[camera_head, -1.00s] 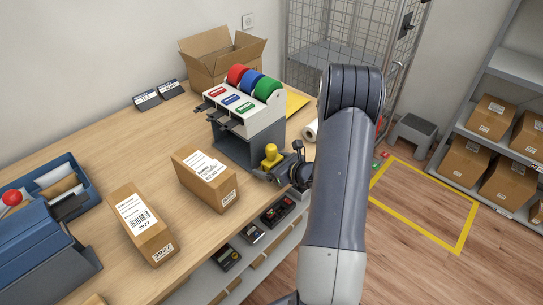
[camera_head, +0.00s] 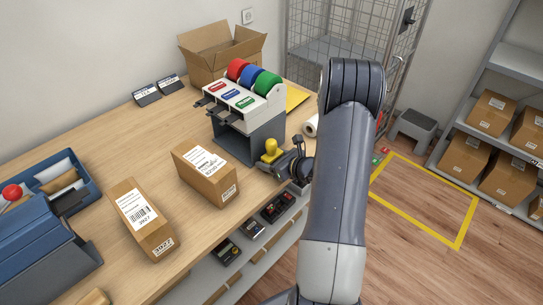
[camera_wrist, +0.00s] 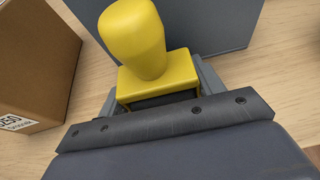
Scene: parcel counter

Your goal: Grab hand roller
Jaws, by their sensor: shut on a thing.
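The hand roller (camera_head: 270,148) has a yellow knob handle on a yellow block with a dark part under it. It is at the counter's right edge, in front of the tape dispenser. In the wrist view the roller (camera_wrist: 135,40) stands upright between my fingers, its lower part hidden by my gripper. My gripper (camera_head: 278,163) is shut on the roller. I cannot tell whether its underside is clear of the counter.
A grey tape dispenser (camera_head: 250,140) with red, blue and green rolls stands close behind. A labelled carton (camera_head: 205,177) lies to the left, another carton (camera_head: 140,220) beyond it. A shelf below the counter's edge holds small devices (camera_head: 277,207).

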